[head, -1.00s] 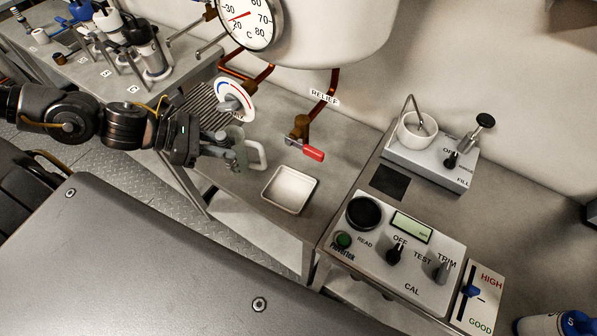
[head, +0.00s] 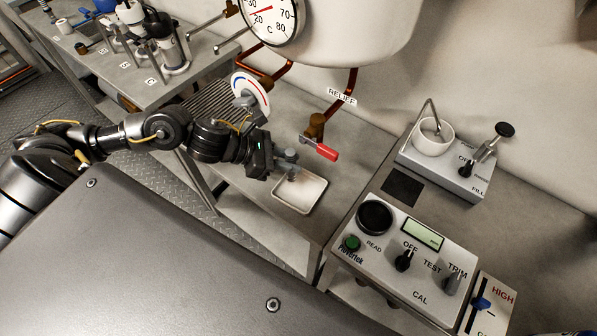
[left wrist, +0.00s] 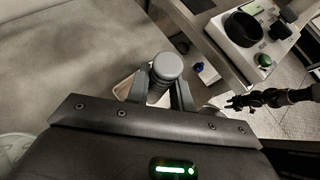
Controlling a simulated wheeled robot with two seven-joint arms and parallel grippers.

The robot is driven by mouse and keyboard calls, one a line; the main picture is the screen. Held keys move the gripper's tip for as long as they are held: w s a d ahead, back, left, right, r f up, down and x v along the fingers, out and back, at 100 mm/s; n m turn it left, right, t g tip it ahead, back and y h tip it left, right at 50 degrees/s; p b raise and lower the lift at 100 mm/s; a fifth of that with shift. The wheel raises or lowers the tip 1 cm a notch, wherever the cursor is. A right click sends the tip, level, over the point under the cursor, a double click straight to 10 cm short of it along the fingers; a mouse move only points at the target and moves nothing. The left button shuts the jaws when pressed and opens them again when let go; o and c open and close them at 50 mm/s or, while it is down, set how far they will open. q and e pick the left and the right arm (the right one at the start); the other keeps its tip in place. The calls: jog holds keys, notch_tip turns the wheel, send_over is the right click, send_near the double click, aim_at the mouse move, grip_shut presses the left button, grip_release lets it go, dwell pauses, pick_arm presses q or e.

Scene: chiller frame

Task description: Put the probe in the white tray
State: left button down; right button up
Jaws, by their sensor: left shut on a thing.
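My left gripper (head: 287,168) is shut on the grey probe (left wrist: 166,70), whose round end shows between the fingers in the left wrist view. In the head view the grey probe (head: 289,155) is small and partly hidden by the gripper. The white tray (head: 305,201) is a shallow rectangle on the metal bench. The gripper and probe overlap its far left part in the head view; whether the probe touches the tray I cannot tell. In the left wrist view the tray (left wrist: 122,89) is partly covered by the fingers. My right gripper (left wrist: 240,102) is small there; its jaw state is unclear.
A red-handled relief valve (head: 322,150) stands close behind the tray. A dial knob (head: 250,94) is behind my left wrist. A meter panel (head: 415,252) and a white cup on a stand (head: 433,136) are to the right. The bench right of the tray is clear.

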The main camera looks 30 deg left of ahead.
pick_arm(q)
jog(key=shift+w+d+f, duration=0.25)
jog(key=shift+d+f, duration=0.1)
jog(key=shift+f, duration=0.2)
jog(key=shift+w+d+f, duration=0.2)
jog(key=shift+d+f, duration=0.1)
jog(key=shift+f, duration=0.25)
jog(key=f+b, duration=0.1)
jog(key=d+f+b, duration=0.1)
jog(key=f, duration=0.1)
jog(key=shift+w+f, duration=0.1)
jog(key=shift+f, duration=0.2)
jog(key=shift+a+f, duration=0.1)
jog(key=shift+f, duration=0.15)
jog(key=shift+r, duration=0.1)
pick_arm(e)
jog(key=shift+w+d+f, duration=0.35)
jog(key=shift+d+f, duration=0.15)
jog(key=shift+d, duration=0.15)
jog(key=shift+w+d+f, duration=0.35)
jog(key=shift+d+f, duration=0.1)
jog(key=shift+d, duration=0.15)
